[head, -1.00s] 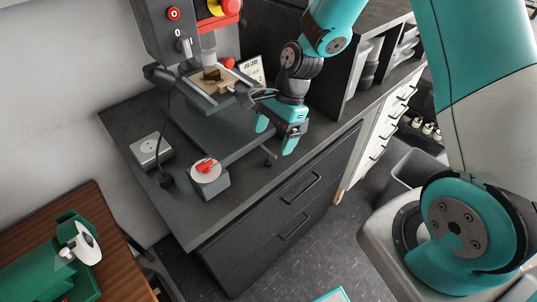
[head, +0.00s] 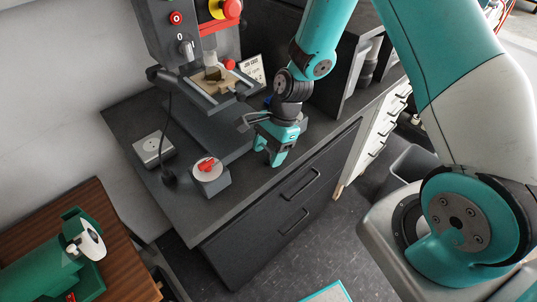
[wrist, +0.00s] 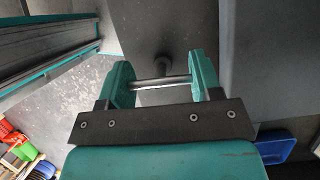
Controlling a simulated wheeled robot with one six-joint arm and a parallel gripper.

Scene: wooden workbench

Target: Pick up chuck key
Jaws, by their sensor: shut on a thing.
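My gripper (head: 270,151) is low over the right front part of the dark workbench, beside the drill press base. In the wrist view my gripper's two teal fingers (wrist: 160,74) are shut on the chuck key (wrist: 160,84). Its thin metal bar runs crosswise from one finger to the other. A dark rounded part of it shows just beyond the bar. In the head view my gripper hides the key, and I cannot tell whether the key still touches the bench.
The drill press (head: 205,140) stands left of my gripper, with a wooden piece (head: 214,82) in its vise. A grey box with a red switch (head: 208,172) and a grey socket box (head: 153,149) sit on the bench top. The front edge drops to drawers (head: 290,205).

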